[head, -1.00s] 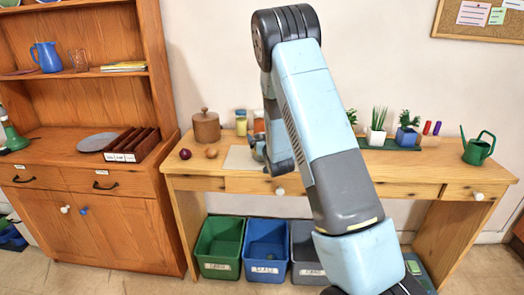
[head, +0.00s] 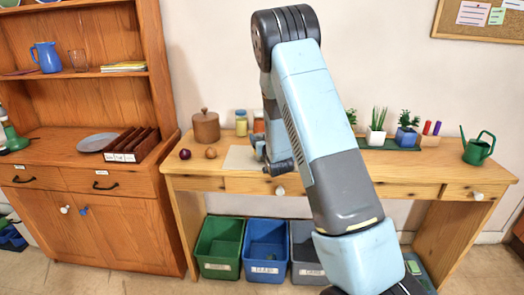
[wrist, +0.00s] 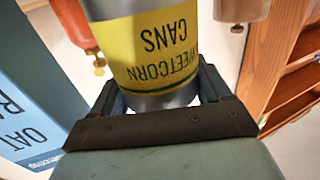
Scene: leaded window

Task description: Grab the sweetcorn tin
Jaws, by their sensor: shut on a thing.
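The sweetcorn tin (wrist: 155,65) fills the upper middle of the wrist view. It is a metal can with a yellow label whose lettering reads upside down. My gripper (wrist: 160,95) is shut on it, with one finger on each side of its lower part. In the head view my gripper (head: 263,152) is low over the desk, mostly hidden behind my arm. I cannot make out the tin there.
A blue-labelled oat container (wrist: 28,115) is close on the left in the wrist view. The desk (head: 215,183) holds a lidded wooden pot (head: 206,127), a yellow jar (head: 241,123), an onion (head: 185,154), plants (head: 376,127) and a green watering can (head: 478,149). Bins (head: 218,247) stand below.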

